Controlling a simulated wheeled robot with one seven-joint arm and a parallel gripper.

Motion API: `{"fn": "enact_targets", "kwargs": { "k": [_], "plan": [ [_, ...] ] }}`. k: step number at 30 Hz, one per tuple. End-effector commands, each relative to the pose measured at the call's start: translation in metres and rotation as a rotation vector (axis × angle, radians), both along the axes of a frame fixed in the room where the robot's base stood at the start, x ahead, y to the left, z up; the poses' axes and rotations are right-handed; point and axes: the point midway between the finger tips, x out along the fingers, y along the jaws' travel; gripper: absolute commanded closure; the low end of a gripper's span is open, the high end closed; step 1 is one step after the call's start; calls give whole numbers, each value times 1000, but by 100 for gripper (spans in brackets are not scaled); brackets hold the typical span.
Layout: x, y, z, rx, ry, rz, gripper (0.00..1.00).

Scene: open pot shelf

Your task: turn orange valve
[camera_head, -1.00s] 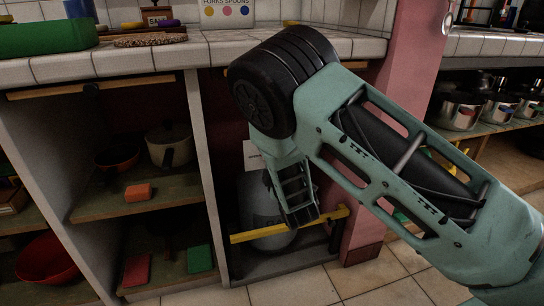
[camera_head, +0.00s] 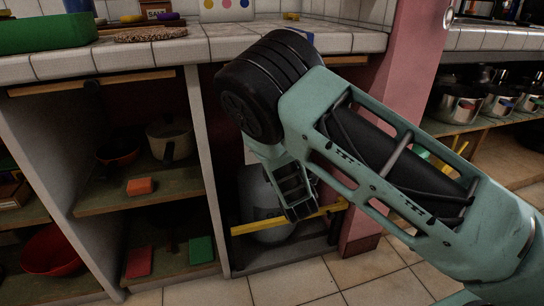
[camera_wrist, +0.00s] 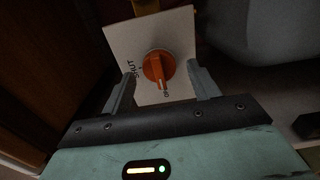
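The orange valve (camera_wrist: 158,68) is a round knob with a raised handle. It sits on a white plate (camera_wrist: 182,32) marked "SHUT" on the left and a partly hidden word below the knob. The handle points downward, slightly right, toward that lower word. My gripper (camera_wrist: 161,76) is open, with one grey finger on each side of the knob. Whether either finger touches the knob cannot be told. In the head view my gripper (camera_head: 294,195) reaches into the lower bay under the counter, and my arm hides the valve and plate.
A grey gas cylinder (camera_head: 262,205) stands in the bay behind a yellow bar (camera_head: 262,224). A pale partition (camera_head: 205,160) separates it from shelves with a pot (camera_head: 170,140) and an orange block (camera_head: 141,186). The tiled counter (camera_head: 190,52) lies above, close to my arm.

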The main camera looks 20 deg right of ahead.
Motion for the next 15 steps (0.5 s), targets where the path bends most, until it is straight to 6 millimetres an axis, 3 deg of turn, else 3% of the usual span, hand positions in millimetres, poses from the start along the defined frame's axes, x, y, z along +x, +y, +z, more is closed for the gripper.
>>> {"fn": "enact_targets", "kwargs": {
  "k": [9,15],
  "plan": [
    [-3,0,0,1,0,1,40],
    [-31,1,2,0,3,2,40]
  ]
}}
